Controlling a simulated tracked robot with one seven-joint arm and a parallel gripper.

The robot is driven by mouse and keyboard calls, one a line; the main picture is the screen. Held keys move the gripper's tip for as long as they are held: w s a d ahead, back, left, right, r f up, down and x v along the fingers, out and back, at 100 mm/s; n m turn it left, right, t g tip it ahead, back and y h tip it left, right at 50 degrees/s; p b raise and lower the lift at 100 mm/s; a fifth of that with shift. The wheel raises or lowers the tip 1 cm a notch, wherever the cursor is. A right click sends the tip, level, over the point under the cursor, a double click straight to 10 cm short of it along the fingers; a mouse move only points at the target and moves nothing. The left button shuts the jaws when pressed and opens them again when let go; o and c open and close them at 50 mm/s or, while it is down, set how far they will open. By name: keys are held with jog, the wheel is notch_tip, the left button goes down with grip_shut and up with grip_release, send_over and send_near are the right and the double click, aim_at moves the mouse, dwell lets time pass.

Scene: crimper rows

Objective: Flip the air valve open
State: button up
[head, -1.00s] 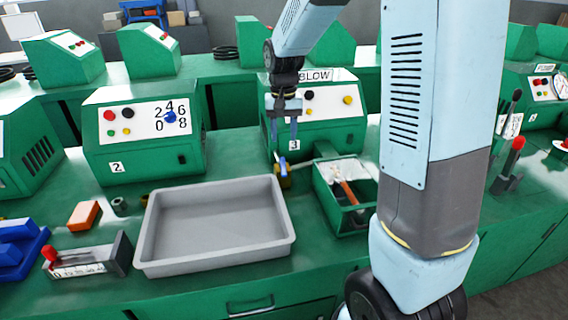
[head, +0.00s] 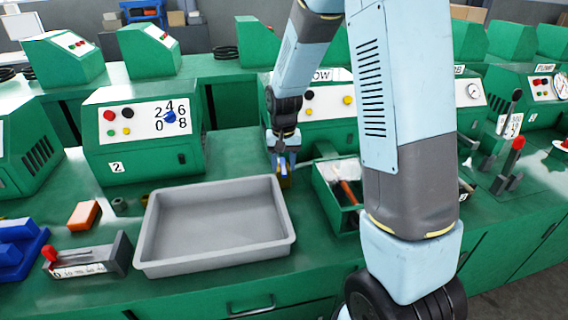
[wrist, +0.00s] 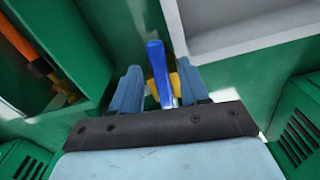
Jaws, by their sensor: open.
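The air valve has a blue lever (wrist: 160,72) and a yellow-brass body (wrist: 174,84), both clear in the wrist view. In the head view the valve (head: 285,182) is mostly hidden by my gripper, on the bench behind the grey tray's right corner. My gripper (head: 284,162) points down over the valve. In the wrist view my gripper (wrist: 160,80) is open, with one finger on each side of the blue lever. The lever lies between the fingers, nearer the right one. I cannot tell whether either finger touches it.
A grey tray (head: 284,228) lies left of the valve. A green open box (head: 322,190) with an orange-handled tool stands close on its right. A green machine with a BLOW label (head: 318,105) stands behind. An orange block (head: 84,215) lies far left.

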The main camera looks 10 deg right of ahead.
grip_shut()
dwell(0.6)
